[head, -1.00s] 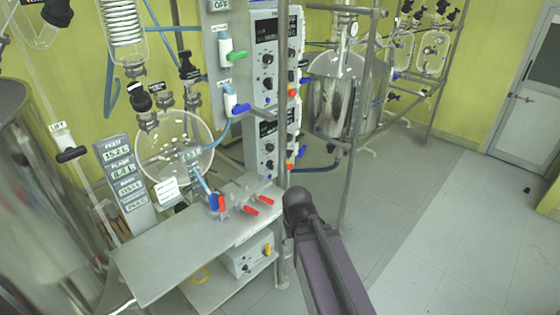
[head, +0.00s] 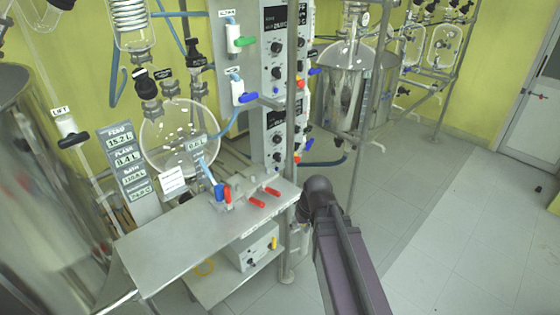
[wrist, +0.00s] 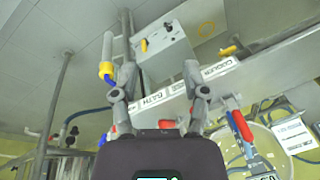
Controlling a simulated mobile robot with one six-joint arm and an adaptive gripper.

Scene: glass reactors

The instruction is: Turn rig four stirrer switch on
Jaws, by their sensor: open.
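My gripper (wrist: 160,78) is open and empty in the wrist view, with a finger on each side. Beyond the fingertips, a grey box (wrist: 165,50) with a yellow switch (wrist: 144,45) shows near the table edge. In the head view a similar box (head: 250,248) with a yellow knob (head: 274,243) stands on the lower shelf. Control panels (head: 277,50) with dark knobs and small coloured switches (head: 300,84) stand on the post behind the table. I cannot read which of these is the rig four stirrer switch. My gripper itself is hidden in the head view.
A steel table (head: 185,240) with red-handled valves (head: 257,202) lies in front of a round glass vessel (head: 180,140). A metal post (head: 290,130) rises at the table's corner. A steel vessel (head: 345,90) stands behind. Open floor (head: 450,220) lies to the right.

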